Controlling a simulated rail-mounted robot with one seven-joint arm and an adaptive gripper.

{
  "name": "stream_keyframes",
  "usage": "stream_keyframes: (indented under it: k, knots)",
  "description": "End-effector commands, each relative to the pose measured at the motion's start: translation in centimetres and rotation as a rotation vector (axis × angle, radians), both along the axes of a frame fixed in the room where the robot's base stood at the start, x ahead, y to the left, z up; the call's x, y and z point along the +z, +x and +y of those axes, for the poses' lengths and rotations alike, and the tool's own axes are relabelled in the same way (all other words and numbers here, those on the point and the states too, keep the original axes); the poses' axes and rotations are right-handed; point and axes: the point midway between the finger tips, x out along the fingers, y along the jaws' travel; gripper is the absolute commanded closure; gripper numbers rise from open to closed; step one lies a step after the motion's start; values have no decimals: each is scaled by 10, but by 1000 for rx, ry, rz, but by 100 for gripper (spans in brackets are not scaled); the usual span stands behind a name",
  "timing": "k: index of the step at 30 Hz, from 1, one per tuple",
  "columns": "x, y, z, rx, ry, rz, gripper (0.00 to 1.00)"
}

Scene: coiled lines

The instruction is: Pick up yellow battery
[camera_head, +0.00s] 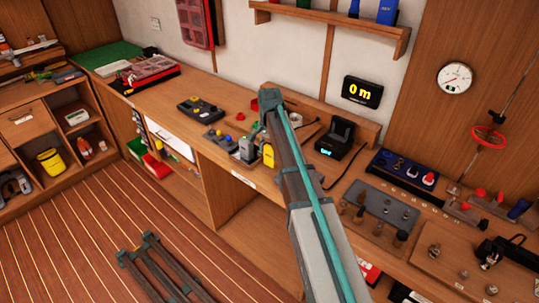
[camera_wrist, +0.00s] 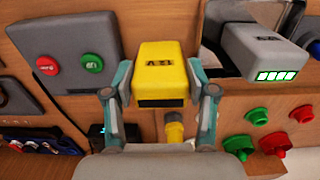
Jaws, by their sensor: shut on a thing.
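The yellow battery (camera_wrist: 166,62) is a boxy block with dark lettering on top and a dark slot on its near face. In the wrist view it sits between the two teal fingers of my gripper (camera_wrist: 160,92), which are shut on its sides. A yellow item, likely the battery, also shows in the head view (camera_head: 268,156) beside my arm, above the bench. My arm hides part of that area, and I cannot tell whether the battery touches anything beneath it.
A grey block with green lights (camera_wrist: 262,48) is close on the right. A grey panel with red and green buttons (camera_wrist: 68,64) is on the left. Red and green knobs (camera_wrist: 273,143) lie lower right. A black charger-like device (camera_head: 336,138) stands on the bench beyond my arm.

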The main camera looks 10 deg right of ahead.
Motion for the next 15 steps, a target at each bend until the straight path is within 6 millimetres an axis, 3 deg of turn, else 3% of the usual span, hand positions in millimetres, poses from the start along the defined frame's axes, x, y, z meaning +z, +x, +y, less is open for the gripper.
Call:
stream_keyframes:
  k: [2,12,15]
  knots:
    - [11,1,0,0,0,-4,92]
    - [72,-56,0,0,0,-5,92]
    - [80,-84,0,0,0,-4,92]
